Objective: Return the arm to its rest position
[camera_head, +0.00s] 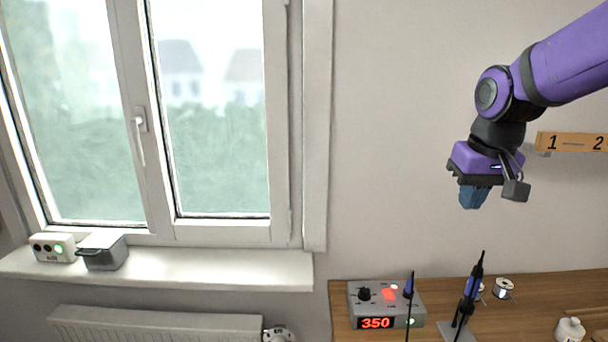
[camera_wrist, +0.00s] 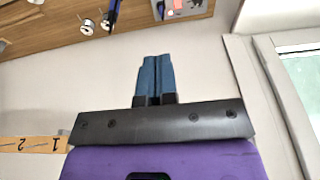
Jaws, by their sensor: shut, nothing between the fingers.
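My gripper (camera_head: 473,198) hangs from my purple arm at the upper right of the head view, in the air above the wooden bench (camera_head: 450,290) and in front of the wall. Its blue fingers point down, are closed together and hold nothing. In the wrist view the fingers of my gripper (camera_wrist: 154,62) also lie side by side with nothing between them. No part of the gripper touches anything.
On the bench stand a grey station (camera_head: 385,304) reading 350, a soldering iron in its stand (camera_head: 466,300), a solder spool (camera_head: 503,288) and a white bottle (camera_head: 570,330). A numbered wooden strip (camera_head: 572,142) is on the wall right of my gripper. A window (camera_head: 140,120) is left.

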